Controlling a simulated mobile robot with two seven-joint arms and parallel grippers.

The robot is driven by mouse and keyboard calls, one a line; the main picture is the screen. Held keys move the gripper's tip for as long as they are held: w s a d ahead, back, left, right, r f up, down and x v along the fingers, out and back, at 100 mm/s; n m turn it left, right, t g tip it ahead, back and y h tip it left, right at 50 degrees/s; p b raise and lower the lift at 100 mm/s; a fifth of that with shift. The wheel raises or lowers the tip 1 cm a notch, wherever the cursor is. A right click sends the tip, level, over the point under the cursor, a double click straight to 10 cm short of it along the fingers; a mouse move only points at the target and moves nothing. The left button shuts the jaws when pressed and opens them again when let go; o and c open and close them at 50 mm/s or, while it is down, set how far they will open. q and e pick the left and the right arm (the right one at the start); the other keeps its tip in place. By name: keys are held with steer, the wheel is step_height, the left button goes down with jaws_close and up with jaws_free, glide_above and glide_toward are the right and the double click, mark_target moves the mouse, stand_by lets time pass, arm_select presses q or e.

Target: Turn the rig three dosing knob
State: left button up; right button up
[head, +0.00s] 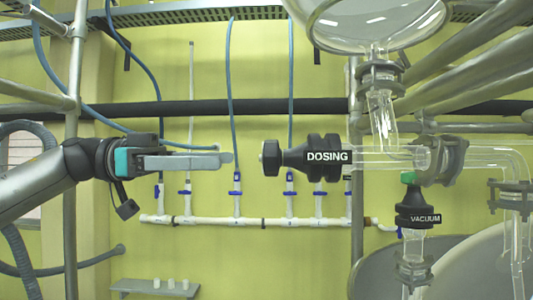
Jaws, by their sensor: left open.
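The black dosing knob (300,158), labelled DOSING in white, points left from a horizontal glass tube in the middle of the head view. My left gripper (226,158) comes in from the left, level with the knob. Its long grey fingers point right, and their tips stop a short way left of the cap in the picture. The fingers show side-on and largely overlap. The gripper is open and holds nothing that I can see. No rig number is visible. My right gripper is out of view.
A black VACUUM valve (418,215) hangs below the glass joint. A large glass vessel (375,22) stands above right. Metal frame pipes (72,190) run at left and upper right. White piping with blue valves (250,221) lines the yellow wall. A small shelf (155,287) is low left.

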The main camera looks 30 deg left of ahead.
mark_target(266, 160)
arm_select(q)
steer(key=p+x, duration=0.3)
steer(key=x, duration=0.5)
steer(key=shift+d, duration=0.25)
steer(key=c, duration=1.4)
